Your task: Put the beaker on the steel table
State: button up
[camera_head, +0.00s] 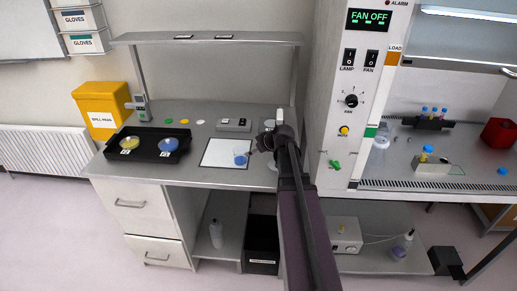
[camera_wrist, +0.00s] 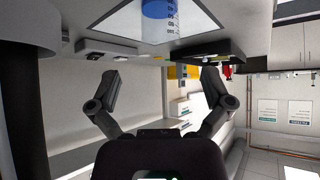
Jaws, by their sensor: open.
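A small clear beaker (camera_head: 240,158) with blue contents stands on a white mat (camera_head: 215,150) on the grey bench top. In the wrist view the beaker (camera_wrist: 160,10) shows upside down at the top edge, partly cut off, with scale marks on its side. My gripper (camera_head: 259,143) is just right of the beaker in the head view, partly hidden by my arm. In the wrist view my gripper (camera_wrist: 158,85) has its fingers wide apart with nothing between them. The grey metal-looking bench top (camera_head: 190,110) carries the mat; I cannot tell if it is the steel table.
A black tray (camera_head: 140,155) with a yellow and a blue dish is at the left of the bench. A grey device (camera_head: 234,125) stands behind the mat, under a shelf (camera_head: 200,38). A cabinet with a FAN OFF panel (camera_head: 368,18) rises at the right. Bare bench lies between tray and mat.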

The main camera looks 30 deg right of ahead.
dwell(0.3)
jog(key=s+a+f+m+g+h, duration=0.1)
jog(key=s+a+g, duration=0.3)
jog(key=s+a, duration=0.4)
jog(key=s+a+f+m+g+h, duration=0.1)
jog(key=s+a+f+g, duration=0.3)
jog(key=s+a, duration=0.5)
jog(key=a+m, duration=0.1)
jog(key=a, duration=0.5)
jog(key=shift+s+a+f+m+g+h, duration=0.2)
jog(key=shift+s+a+m+g+h, duration=0.1)
jog(key=shift+a+h, duration=0.1)
jog(key=c, duration=0.6)
